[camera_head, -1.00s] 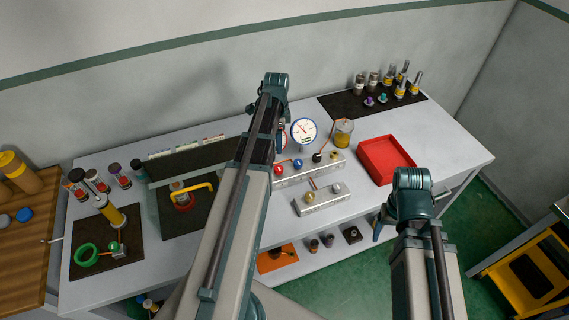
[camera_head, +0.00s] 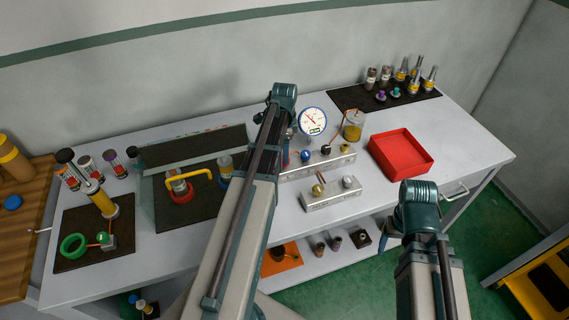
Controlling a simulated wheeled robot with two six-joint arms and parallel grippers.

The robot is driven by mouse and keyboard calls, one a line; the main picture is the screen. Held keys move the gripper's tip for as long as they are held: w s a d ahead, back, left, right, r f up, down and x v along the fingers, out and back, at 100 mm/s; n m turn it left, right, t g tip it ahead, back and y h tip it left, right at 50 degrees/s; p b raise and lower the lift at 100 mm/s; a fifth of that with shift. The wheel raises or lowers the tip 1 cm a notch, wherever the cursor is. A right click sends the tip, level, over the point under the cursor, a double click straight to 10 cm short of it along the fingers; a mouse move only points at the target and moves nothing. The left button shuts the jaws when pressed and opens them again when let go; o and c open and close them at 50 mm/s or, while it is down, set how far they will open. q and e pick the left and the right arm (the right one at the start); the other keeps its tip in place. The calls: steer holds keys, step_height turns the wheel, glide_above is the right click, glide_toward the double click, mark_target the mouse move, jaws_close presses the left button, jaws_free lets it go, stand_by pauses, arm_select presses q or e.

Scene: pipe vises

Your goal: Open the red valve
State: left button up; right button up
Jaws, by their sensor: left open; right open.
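A rail of valves (camera_head: 318,162) lies mid-table, with a red knob (camera_head: 286,158) at its left end, mostly hidden by my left arm. A blue knob (camera_head: 305,156) and a black knob (camera_head: 326,150) sit further right on it. A red ring (camera_head: 180,194) also lies under a yellow bent pipe (camera_head: 197,173) on the dark mat at left. My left gripper (camera_head: 258,117) is open, mostly hidden behind its arm, above the back of the table. My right gripper (camera_head: 388,238) is open and partly hidden, by the table's front edge. Neither is seen touching anything.
A round gauge (camera_head: 312,121) and a jar (camera_head: 353,126) stand behind the rail. A second block (camera_head: 331,194) with two knobs lies in front. A red tray (camera_head: 401,153) is to the right. A green ring (camera_head: 73,246) lies far left. White tabletop is clear around the tray.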

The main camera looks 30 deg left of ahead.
arm_select(q)
step_height(320, 180, down, 3)
steer(key=shift+f+b, duration=0.2)
steer(key=shift+b, duration=0.95)
arm_select(e)
step_height(320, 180, down, 3)
steer(key=shift+f, duration=0.15)
arm_select(q)
jaws_close()
